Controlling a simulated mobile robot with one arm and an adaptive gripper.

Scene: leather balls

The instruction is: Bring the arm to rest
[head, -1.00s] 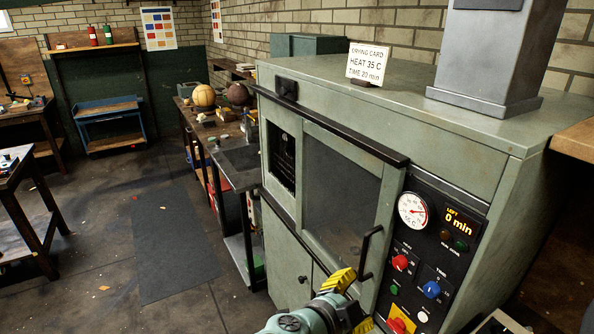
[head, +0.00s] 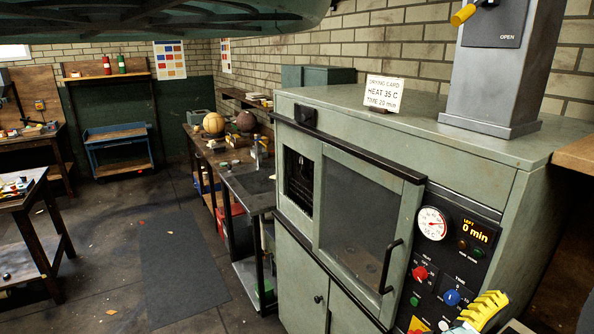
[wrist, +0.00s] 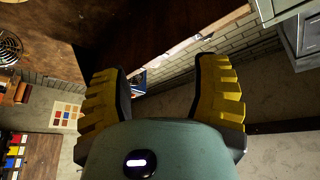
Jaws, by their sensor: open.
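My gripper (wrist: 165,85) shows in the wrist view with two yellow ridged fingers spread well apart and nothing between them. In the head view one yellow ridged finger (head: 484,308) of it shows at the bottom right, in front of the lower part of the cabinet's control panel; the rest is out of frame. I cannot tell from this view how far it is from the panel.
A green drying cabinet (head: 385,110) with a closed windowed door (head: 362,215) and dark control panel (head: 455,255) fills the right. A workbench (head: 225,160) holds two balls (head: 213,123). A side table (head: 30,225) stands left. The floor mat (head: 185,255) area is clear.

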